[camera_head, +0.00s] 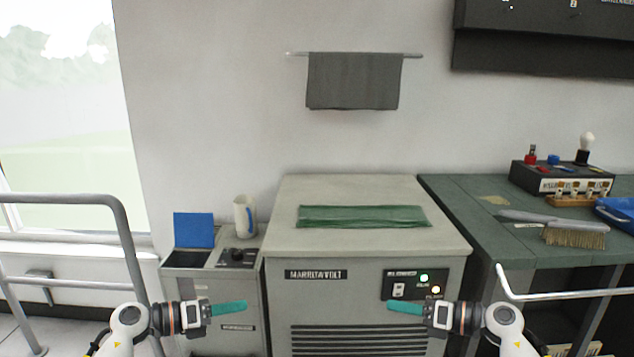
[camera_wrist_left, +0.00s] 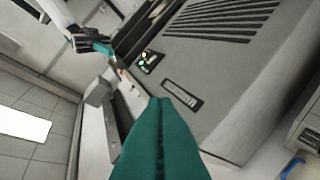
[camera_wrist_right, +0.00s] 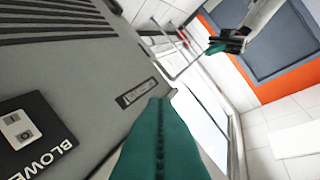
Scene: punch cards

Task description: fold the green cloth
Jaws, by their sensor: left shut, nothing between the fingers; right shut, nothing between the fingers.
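The green cloth (camera_head: 364,216) lies on top of the grey cabinet (camera_head: 330,187) in the head view. It is a wide, narrow strip running left to right, with lengthwise creases. My left gripper (camera_head: 229,308) is in front of the cabinet's left side, below its top, shut and empty. My right gripper (camera_head: 405,307) is in front of the cabinet's control panel, also below the top, shut and empty. Both are apart from the cloth. The wrist views show the shut teal fingers of the left gripper (camera_wrist_left: 160,135) and right gripper (camera_wrist_right: 160,135), with no cloth in sight.
A grey towel (camera_head: 353,81) hangs on a wall rail above. A smaller unit with a blue lid (camera_head: 194,230) and a mug (camera_head: 244,216) stand left. The green bench (camera_head: 465,212) at right carries a brush (camera_head: 574,235) and a switch box (camera_head: 560,178). A rail (camera_head: 125,235) stands far left.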

